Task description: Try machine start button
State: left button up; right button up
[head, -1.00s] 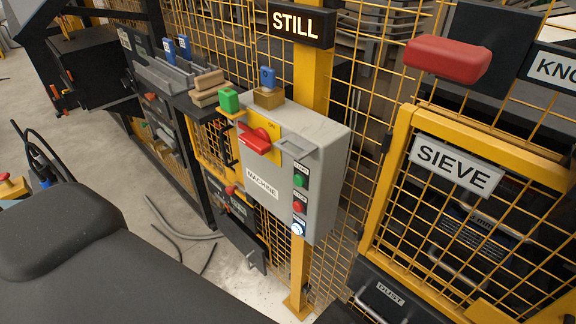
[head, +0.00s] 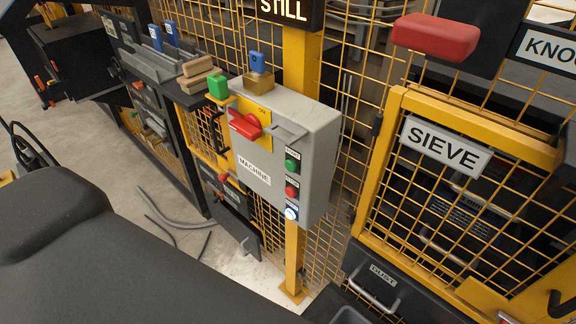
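The grey machine box (head: 312,140) is fixed to a yellow post in the head view, with a label reading MACHINE (head: 254,170). A red rotary handle (head: 245,126) sits on a yellow plate on the same box. A sign above, partly cut off, reads STILL (head: 283,9). Neither gripper is in view.
Yellow mesh fencing surrounds the box. A gate marked SIEVE (head: 443,147) and a DUST drawer (head: 383,277) are at right. Hoses (head: 170,222) lie on the floor.

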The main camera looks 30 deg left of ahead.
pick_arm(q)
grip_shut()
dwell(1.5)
